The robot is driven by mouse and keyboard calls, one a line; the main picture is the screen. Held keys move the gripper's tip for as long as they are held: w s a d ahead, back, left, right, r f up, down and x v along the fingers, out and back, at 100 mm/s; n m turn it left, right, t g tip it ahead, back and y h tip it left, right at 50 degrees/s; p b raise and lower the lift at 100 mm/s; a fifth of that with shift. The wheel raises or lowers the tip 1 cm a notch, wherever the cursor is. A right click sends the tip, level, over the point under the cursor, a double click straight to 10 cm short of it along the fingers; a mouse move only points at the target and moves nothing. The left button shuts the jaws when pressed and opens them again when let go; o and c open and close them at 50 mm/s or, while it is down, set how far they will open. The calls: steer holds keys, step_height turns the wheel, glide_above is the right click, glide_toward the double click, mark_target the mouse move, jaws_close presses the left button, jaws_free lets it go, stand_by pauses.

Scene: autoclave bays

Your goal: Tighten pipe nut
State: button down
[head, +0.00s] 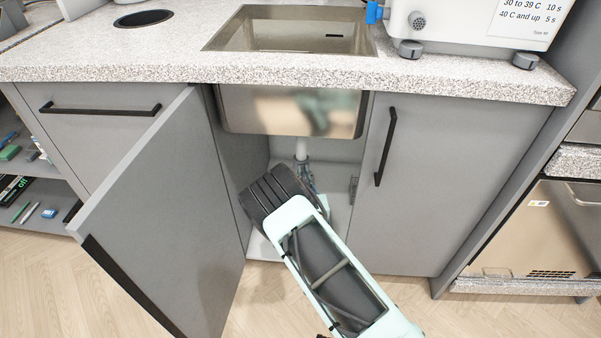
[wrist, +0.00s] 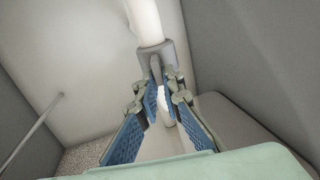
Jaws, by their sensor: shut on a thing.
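In the wrist view a white pipe (wrist: 145,20) runs into a grey pipe nut (wrist: 154,50) with a narrow ridge reaching toward me. My gripper (wrist: 158,76) has its two blue-padded fingers on either side of the nut's near part, and the jaws are shut on it. More white pipe shows between and beyond the fingers. In the head view the white pipe (head: 301,149) comes down under the sink, inside the cabinet. My gripper (head: 309,181) is at its lower part, partly hidden by my wrist. The nut cannot be made out there.
The left cabinet door (head: 150,215) stands open beside my arm; the right door (head: 420,185) is shut. The metal sink basin (head: 290,110) hangs above the pipe. A white device (head: 470,25) stands on the speckled counter (head: 440,80). Cabinet walls close in on both sides.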

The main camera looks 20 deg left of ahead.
steer(key=shift+w+d+n+g+y, duration=0.2)
steer(key=shift+d+n+g+y, duration=0.1)
steer(key=shift+n+g+y, duration=0.35)
steer(key=shift+w+d+n+g+y, duration=0.15)
steer(key=shift+d+n+g+y, duration=0.15)
steer(key=shift+n+y, duration=0.35)
steer(key=shift+w+d+n+g+y, duration=0.25)
steer(key=shift+n+g+y, duration=0.25)
steer(key=shift+y, duration=0.4)
steer(key=c, duration=2.1)
jaws_free()
steer(key=v, duration=1.2)
steer(key=shift+d, duration=0.1)
